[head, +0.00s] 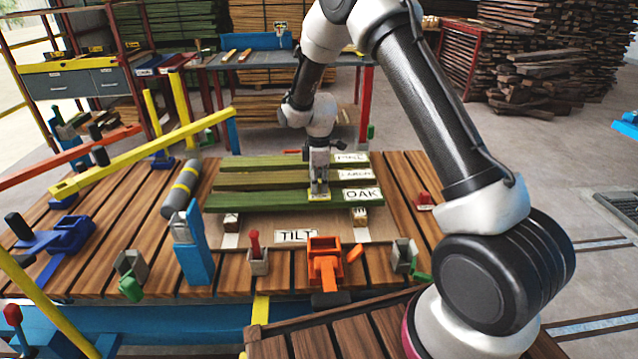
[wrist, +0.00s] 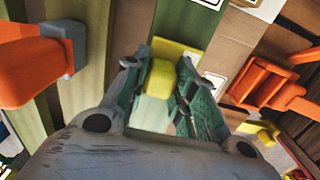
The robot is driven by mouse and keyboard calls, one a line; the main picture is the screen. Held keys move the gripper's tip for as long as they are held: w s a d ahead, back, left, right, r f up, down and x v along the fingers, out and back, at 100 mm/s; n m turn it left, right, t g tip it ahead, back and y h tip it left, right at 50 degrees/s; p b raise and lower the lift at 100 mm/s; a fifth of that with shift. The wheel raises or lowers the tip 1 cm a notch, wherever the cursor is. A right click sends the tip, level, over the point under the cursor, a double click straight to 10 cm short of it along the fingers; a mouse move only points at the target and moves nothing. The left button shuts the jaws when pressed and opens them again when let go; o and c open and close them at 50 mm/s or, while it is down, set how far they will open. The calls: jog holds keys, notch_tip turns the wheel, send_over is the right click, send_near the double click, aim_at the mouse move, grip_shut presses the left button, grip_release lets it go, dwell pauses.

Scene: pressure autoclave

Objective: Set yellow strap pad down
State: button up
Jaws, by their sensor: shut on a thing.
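The yellow strap pad shows between my gripper's fingers in the wrist view (wrist: 162,78), with a wider yellow part just past the fingertips. My gripper (wrist: 160,85) is shut on it. In the head view my gripper (head: 319,190) points down over the front green plank marked OAK (head: 260,199), and a bit of the yellow pad (head: 319,197) shows at its tips. The pad is at or just above the plank's top; I cannot tell whether it touches.
More green planks (head: 240,181) lie behind, with white labels at their right ends. An orange clamp (head: 324,262), a red-handled lever (head: 254,242) and a blue post (head: 188,248) stand along the front. A yellow bar (head: 140,155) and grey roller (head: 181,189) are at left.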

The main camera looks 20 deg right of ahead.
aim_at(319, 181)
jog(key=o, duration=1)
jog(key=shift+f, duration=0.1)
notch_tip(319, 181, up, 13)
jog(key=s+d+r+m+t, duration=0.1)
jog(key=s+d+r+m, duration=0.15)
jog(key=s+r, duration=0.2)
jog(key=s+d+r+m, duration=0.2)
jog(key=s+d+r, duration=0.1)
jog(key=r, duration=0.3)
jog(key=s+d+r+m+t, duration=0.1)
jog(key=s+d+r+m, duration=0.1)
jog(key=s, duration=0.7)
jog(key=s+d+r+m+t, duration=0.1)
jog(key=s+d+r+m, duration=0.2)
jog(key=s, duration=0.7)
jog(key=s+d+r+m+t, duration=0.1)
jog(key=s+d+m, duration=0.3)
jog(key=s, duration=0.5)
jog(key=shift+s+d+r+m, duration=0.1)
jog(key=shift+s+r+m, duration=0.1)
jog(key=shift+r+m, duration=0.35)
jog(key=shift+s+r+m, duration=0.2)
jog(key=shift+r+m, duration=0.15)
jog(key=shift+m, duration=0.25)
